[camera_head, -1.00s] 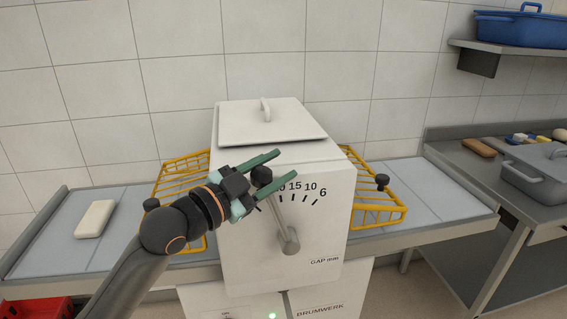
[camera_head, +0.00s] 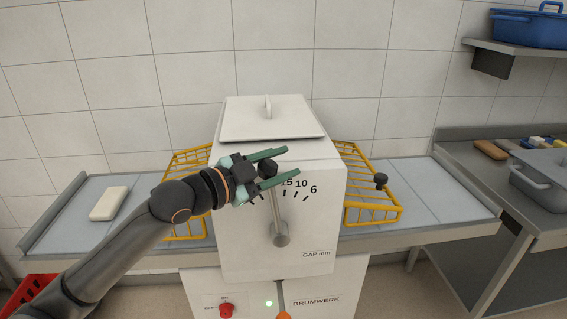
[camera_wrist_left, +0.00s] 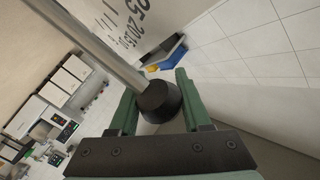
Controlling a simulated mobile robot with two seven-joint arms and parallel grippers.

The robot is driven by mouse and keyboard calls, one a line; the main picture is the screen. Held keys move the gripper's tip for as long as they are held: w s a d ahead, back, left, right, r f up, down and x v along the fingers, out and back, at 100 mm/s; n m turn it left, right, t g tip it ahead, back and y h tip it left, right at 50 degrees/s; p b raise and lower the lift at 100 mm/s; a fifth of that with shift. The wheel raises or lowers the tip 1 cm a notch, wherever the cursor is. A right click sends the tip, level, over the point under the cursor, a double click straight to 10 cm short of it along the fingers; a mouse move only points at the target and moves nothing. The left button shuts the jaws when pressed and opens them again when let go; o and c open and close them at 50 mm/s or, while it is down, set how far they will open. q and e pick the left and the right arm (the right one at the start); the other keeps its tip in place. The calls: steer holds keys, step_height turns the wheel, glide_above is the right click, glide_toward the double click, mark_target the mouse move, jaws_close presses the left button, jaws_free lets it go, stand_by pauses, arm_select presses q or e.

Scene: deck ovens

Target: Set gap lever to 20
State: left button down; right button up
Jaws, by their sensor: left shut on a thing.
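The gap lever is a grey rod (camera_head: 276,212) with a black knob (camera_head: 267,168) on top, on the front of the white machine (camera_head: 240,235). It leans slightly left of upright and passes just left of the 15 mark on the scale (camera_head: 300,186). The 20 is not readable in the head view; in the wrist view the scale digits (camera_wrist_left: 122,22) include a 20. My left gripper (camera_head: 277,165) is shut on the knob, which sits between its green fingers in the wrist view (camera_wrist_left: 158,101).
Yellow wire guards (camera_head: 372,205) flank the machine above the conveyor beds (camera_head: 428,205). A white block (camera_head: 109,203) lies on the left bed. A red knob (camera_head: 226,310) and green light (camera_head: 268,303) are low on the machine. A steel table (camera_head: 470,160) with a grey pot stands right.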

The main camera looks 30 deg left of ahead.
mark_target(259, 173)
stand_by(0.3)
arm_select(q)
steer(key=shift+c, duration=1.8)
jaws_free()
steer(key=b+v, duration=0.1)
steer(key=v, duration=0.2)
steer(key=b+v, duration=0.1)
steer(key=v, duration=0.3)
steer(key=shift+s+a+f+b, duration=0.1)
steer(key=shift+f+b, duration=0.1)
steer(key=shift+b, duration=0.1)
steer(key=shift+b+v, duration=0.55)
steer(key=shift+v, duration=2.1)
steer(key=shift+r, duration=0.2)
